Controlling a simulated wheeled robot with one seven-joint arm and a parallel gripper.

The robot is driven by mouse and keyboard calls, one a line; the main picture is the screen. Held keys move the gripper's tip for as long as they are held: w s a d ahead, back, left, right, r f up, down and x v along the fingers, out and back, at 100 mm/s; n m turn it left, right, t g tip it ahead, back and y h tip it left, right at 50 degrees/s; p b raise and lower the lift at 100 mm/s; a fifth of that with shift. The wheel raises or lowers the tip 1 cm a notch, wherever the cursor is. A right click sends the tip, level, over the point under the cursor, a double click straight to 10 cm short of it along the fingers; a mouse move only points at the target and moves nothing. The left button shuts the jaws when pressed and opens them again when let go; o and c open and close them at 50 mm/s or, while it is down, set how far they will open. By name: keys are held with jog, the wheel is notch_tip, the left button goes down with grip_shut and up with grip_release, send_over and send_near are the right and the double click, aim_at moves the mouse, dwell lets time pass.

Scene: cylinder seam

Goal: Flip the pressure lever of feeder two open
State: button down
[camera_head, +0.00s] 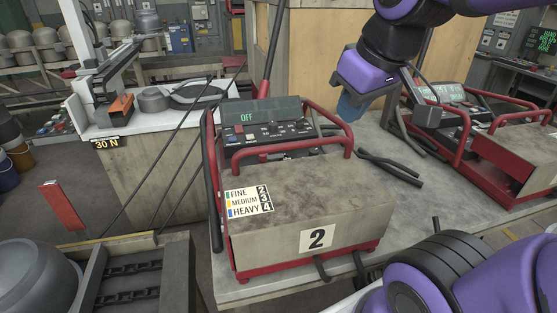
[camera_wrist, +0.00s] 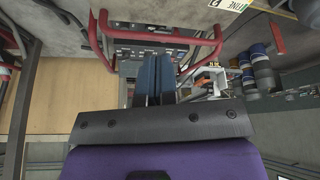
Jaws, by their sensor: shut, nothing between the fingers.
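Feeder two (camera_head: 310,205) is a red-framed unit with a tan, stained cover and a "2" plate on its front. Its rear control panel (camera_head: 265,130) has a display reading "OFF". A card (camera_head: 248,200) on the cover lists FINE, MEDIUM and HEAVY with 2, 3 and 4. I cannot pick out the pressure lever in either view. My gripper (camera_head: 352,107) has blue fingers and hangs beside the rear right of the feeder's red rail, apparently above the bench. In the wrist view my gripper's fingers (camera_wrist: 154,78) are together and empty, with the panel and red rails beyond them.
Another red-framed feeder (camera_head: 510,140) stands to the right on the same grey bench (camera_head: 420,210). Dark bent rods (camera_head: 390,165) lie between the feeders. Dark cables run along feeder two's left side.

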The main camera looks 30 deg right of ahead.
aim_at(280, 159)
jog(key=w+f+n, duration=0.1)
jog(key=w+n, duration=0.1)
jog(key=w, duration=0.2)
jog(key=w+f+n+g+y, duration=0.1)
jog(key=w+f+n, duration=0.1)
jog(key=w+n, duration=0.1)
jog(key=w+f+n+g+y, duration=0.1)
jog(key=w+f+n, duration=0.1)
jog(key=w, duration=0.3)
jog(key=shift+w+d+f+n, duration=0.15)
jog(key=shift+w+f+n, duration=0.05)
jog(key=shift+w+n, duration=0.15)
jog(key=w+d+f+n+g+y, duration=0.1)
jog(key=w+d+f+n+y, duration=0.1)
jog(key=w+f+n, duration=0.4)
jog(key=w+f, duration=0.3)
jog(key=shift+g, duration=0.4)
jog(key=x, duration=1)
jog(key=shift+d, duration=0.1)
